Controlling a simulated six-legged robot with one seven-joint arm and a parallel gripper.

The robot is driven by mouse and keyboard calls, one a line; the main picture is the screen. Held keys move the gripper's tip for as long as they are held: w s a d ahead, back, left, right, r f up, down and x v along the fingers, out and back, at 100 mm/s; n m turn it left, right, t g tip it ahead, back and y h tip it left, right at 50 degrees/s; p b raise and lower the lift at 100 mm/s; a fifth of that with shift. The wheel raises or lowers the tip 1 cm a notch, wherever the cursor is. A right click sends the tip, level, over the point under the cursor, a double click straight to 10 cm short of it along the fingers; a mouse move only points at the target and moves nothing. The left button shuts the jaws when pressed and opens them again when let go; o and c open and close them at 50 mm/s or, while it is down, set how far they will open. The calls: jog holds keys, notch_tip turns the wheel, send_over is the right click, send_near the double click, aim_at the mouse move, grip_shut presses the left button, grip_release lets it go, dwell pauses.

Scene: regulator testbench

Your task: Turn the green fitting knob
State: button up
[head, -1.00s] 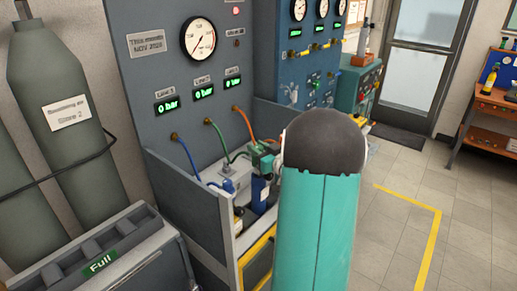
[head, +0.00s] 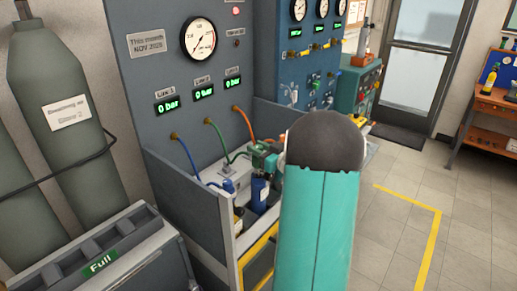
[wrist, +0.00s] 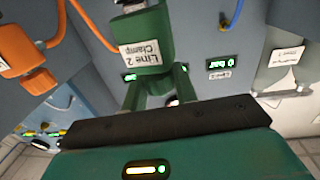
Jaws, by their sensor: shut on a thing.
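The green Line 2 clamp (wrist: 150,45) fills the upper middle of the wrist view, its white label upside down. In the head view the green fitting (head: 262,156) sits on the bench at the end of the green hose, left of my arm. My gripper (wrist: 160,103) is right at the green fitting, its dark edge and teal body across the lower wrist view. My teal arm covers the right part of the bench in the head view.
The grey panel with a gauge (head: 199,39) and several "0 bar" displays stands behind the bench. A blue bottle (head: 260,192) stands just below the fitting. An orange clamp (wrist: 25,55) is to the left in the wrist view. Open floor (head: 400,240) is at the right.

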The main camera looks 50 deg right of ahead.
dwell(0.4)
jog(key=o, duration=1)
jog(key=shift+c, duration=0.2)
jog(key=s, duration=1.3)
jog(key=shift+s, duration=0.4)
